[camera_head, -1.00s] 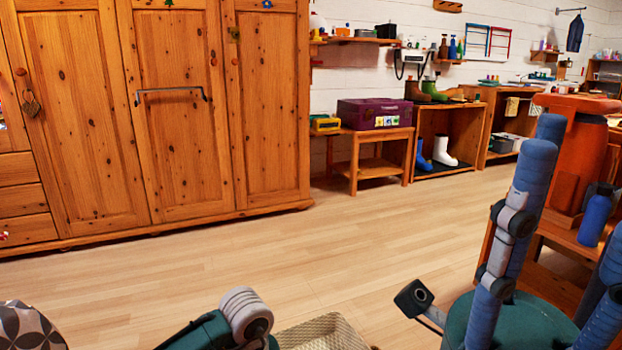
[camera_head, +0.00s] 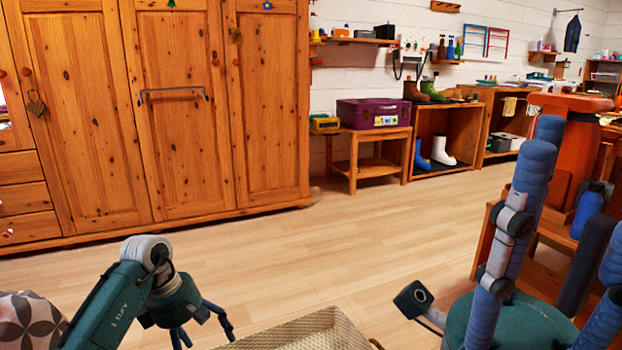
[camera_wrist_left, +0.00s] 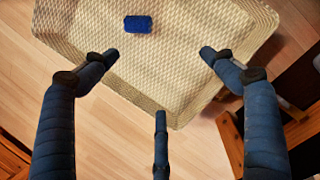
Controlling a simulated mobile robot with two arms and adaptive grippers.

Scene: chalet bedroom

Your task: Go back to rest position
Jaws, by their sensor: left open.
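My left gripper (camera_head: 203,335) is low at the left in the head view, its fingers pointing down. In the left wrist view its blue fingers (camera_wrist_left: 158,62) are spread wide with nothing between them. A cream woven basket (camera_head: 305,330) is at the bottom of the head view, to the right of this gripper. In the wrist view the basket (camera_wrist_left: 175,75) lies beyond the fingers, with a small blue object (camera_wrist_left: 138,24) in it. My right gripper (camera_head: 575,190) is close at the right, its blue fingers pointing up and apart, with nothing seen held.
A wooden wardrobe (camera_head: 180,110) fills the back left. A purple box (camera_head: 375,113) sits on a small table, with boots (camera_head: 442,152) in a shelf beside it. A patterned cushion-like thing (camera_head: 28,322) is at lower left. A blue bottle (camera_head: 587,212) stands at right. The middle floor is clear.

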